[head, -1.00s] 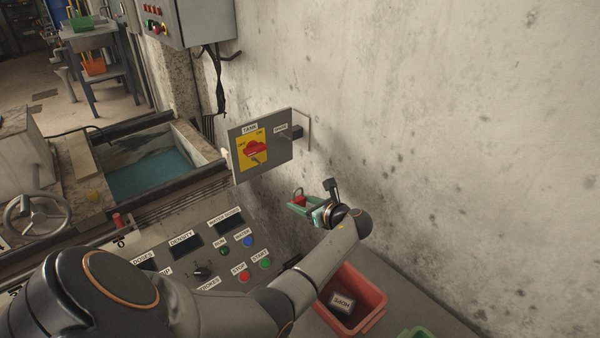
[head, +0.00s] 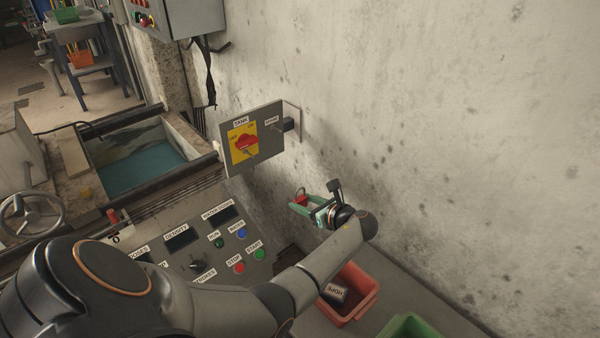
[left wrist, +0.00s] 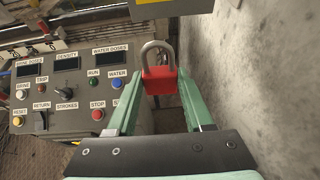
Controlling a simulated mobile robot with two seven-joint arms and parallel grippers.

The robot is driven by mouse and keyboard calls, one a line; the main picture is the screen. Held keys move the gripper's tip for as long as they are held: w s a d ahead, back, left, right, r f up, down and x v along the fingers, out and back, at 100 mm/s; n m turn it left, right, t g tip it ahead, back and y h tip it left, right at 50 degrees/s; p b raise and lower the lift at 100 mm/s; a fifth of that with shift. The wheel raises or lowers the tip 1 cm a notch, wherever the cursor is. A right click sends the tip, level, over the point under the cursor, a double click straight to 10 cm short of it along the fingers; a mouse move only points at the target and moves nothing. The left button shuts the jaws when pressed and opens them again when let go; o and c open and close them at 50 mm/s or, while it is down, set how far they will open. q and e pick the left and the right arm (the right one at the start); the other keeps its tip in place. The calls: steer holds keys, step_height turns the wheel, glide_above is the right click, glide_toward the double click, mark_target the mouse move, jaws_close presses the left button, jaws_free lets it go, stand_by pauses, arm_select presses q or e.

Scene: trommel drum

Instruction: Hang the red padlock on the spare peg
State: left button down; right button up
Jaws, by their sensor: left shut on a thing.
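The red padlock (left wrist: 160,81) is between the green fingers of my left gripper (left wrist: 158,90), with its grey shackle pointing up and away from the palm. In the head view the padlock (head: 301,199) shows small at the tips of the left gripper (head: 302,205), which is shut on it in the air. The spare peg (head: 277,126) is on the grey panel labelled TANK, above and to the left of the gripper. The panel also carries a red rotary switch (head: 245,142) on a yellow plate. My right gripper is in neither current view.
A control desk (head: 170,262) with buttons and displays lies left of and below the gripper. The concrete wall (head: 430,130) is close on the right. A red bin (head: 368,305) and a green bin (head: 415,326) stand below my arm. A water tank (head: 140,170) is at the left.

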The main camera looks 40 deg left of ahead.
arm_select(q)
steer(key=shift+s+d+p, duration=0.15)
steer(key=shift+d+p, duration=0.3)
steer(key=shift+d, duration=1.15)
